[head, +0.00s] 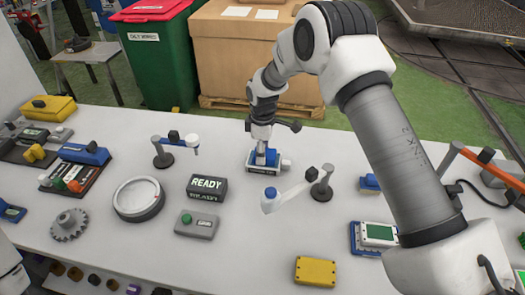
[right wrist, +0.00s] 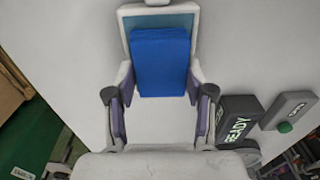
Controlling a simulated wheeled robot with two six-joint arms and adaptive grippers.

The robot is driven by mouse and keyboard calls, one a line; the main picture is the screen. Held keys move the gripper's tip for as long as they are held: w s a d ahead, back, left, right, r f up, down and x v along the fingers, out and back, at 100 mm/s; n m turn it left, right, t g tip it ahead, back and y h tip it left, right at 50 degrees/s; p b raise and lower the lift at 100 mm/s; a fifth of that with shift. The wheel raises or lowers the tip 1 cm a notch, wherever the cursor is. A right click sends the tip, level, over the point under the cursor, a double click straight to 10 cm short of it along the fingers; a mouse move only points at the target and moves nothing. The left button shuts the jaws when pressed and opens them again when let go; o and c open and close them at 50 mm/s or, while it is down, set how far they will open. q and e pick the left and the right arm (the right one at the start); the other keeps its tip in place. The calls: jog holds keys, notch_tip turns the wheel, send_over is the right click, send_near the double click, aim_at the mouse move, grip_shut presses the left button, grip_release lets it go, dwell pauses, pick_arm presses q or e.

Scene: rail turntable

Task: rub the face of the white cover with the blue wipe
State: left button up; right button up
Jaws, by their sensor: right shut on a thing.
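My right gripper (head: 264,148) is low over the table, at a small white and blue unit near the far edge. In the right wrist view its two fingers (right wrist: 160,92) are closed on the sides of the blue wipe (right wrist: 160,62), a flat-sided blue block. The wipe lies over the white cover (right wrist: 123,22), a white frame around a teal face that shows above and beside the wipe. I cannot tell whether the wipe touches the face. My left gripper is out of view.
A READY display (head: 207,187) and a green-button box (head: 197,223) stand nearby on the left. A white-armed stand (head: 321,188) is close on the right. A round dial (head: 138,199) and a yellow block (head: 315,271) lie farther off. A large carton (head: 225,50) stands behind the table.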

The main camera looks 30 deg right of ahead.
jog(key=shift+r+p, duration=2.85)
jog(key=shift+r, duration=0.7)
jog(key=shift+f, duration=0.15)
notch_tip(320, 180, down, 6)
jog(key=b, duration=0.2)
jog(key=shift+b, duration=0.4)
jog(key=shift+f, duration=0.45)
jog(key=shift+s, duration=0.1)
